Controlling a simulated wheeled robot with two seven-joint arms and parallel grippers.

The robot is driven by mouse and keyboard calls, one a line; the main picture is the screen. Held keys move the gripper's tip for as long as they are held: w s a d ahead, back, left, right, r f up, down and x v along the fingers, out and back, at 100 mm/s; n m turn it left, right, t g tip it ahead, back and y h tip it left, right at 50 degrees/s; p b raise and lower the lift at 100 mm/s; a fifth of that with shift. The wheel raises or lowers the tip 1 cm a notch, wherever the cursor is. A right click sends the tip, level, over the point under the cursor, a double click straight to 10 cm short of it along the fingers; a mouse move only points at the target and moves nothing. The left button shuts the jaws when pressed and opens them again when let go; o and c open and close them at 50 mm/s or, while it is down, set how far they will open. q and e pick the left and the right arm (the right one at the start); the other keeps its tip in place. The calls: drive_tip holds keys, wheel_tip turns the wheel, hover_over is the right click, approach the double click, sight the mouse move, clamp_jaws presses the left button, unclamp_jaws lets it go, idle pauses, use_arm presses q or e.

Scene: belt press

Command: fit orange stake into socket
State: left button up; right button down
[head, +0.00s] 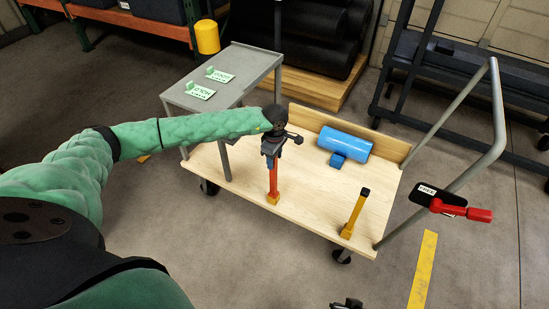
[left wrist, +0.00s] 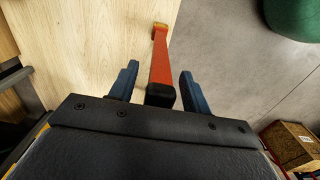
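The orange stake (head: 273,180) stands upright with its foot at a yellow socket (head: 273,198) on the cart deck's front edge. In the left wrist view the stake (left wrist: 162,60) runs from the socket (left wrist: 160,26) to its black end close to my gripper. My left gripper (head: 270,157) is over the stake's top; its two blue fingers (left wrist: 160,85) are apart, one on each side of the stake, with visible gaps. How deep the stake sits cannot be told. A dark piece at the head view's bottom edge may be my right gripper (head: 347,304); its fingers are not clear.
The wooden cart deck (head: 310,205) holds a blue cylinder (head: 345,141) and a yellow black-topped post (head: 355,213). A grey table (head: 245,65) stands behind left. A red lever (head: 465,212) and a FREE tag (head: 427,190) are by the cart's tubular handle (head: 498,110).

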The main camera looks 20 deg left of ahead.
use_arm(q)
drive_tip(key=shift+r+b, duration=0.4)
drive_tip(key=shift+r, duration=3.5)
